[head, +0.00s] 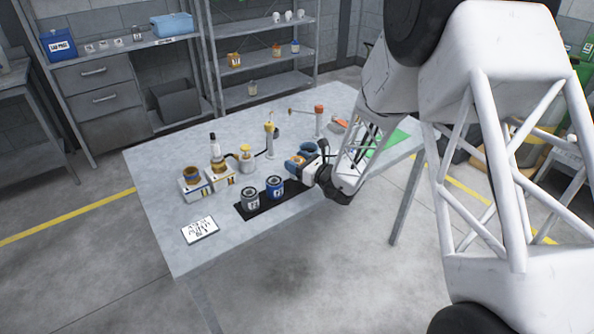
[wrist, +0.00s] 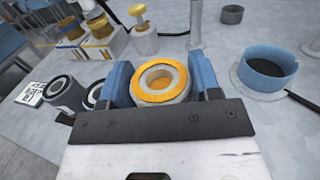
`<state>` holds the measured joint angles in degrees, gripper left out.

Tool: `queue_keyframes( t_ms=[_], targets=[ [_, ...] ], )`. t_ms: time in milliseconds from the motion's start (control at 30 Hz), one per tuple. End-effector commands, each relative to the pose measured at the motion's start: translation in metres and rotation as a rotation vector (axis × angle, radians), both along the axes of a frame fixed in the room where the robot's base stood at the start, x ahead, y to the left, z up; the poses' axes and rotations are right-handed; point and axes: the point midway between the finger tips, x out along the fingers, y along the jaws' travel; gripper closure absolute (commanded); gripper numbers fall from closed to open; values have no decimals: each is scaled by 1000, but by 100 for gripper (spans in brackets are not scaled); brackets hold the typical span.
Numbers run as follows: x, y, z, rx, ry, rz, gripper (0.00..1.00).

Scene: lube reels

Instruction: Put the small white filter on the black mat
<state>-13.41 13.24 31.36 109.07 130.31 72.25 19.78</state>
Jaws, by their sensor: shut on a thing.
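The small white filter (wrist: 165,95) has an orange ring on top and sits between the blue fingers of my gripper (wrist: 163,84) in the wrist view. My gripper is shut on it, and the filter is upright. In the head view my gripper (head: 303,164) is over the right part of the table, just beyond the right end of the black mat (head: 296,190). A grey can (head: 250,198) and a blue can (head: 274,187) stand on the mat. In the wrist view the cans are at the left, partly hidden by my gripper.
A blue round tray (wrist: 268,68) lies right of my gripper in the wrist view. Boxes with filters (head: 193,188), a yellow-topped pump (head: 245,158) and a post (head: 270,140) stand behind the mat. A label card (head: 200,229) lies front left. The right end of the mat looks bare.

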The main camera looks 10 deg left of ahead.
Motion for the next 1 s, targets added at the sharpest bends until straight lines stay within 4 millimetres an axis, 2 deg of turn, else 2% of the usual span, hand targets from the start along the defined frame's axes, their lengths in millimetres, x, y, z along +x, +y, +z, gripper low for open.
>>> queue_keyframes(
  t_ms=[367, 733, 1000],
  targets=[
    [0, 0, -1, 0, 0, 0, 73],
    [0, 0, -31, 0, 1, 0, 73],
    [0, 0, -35, -1, -1, 0, 73]
  ],
)
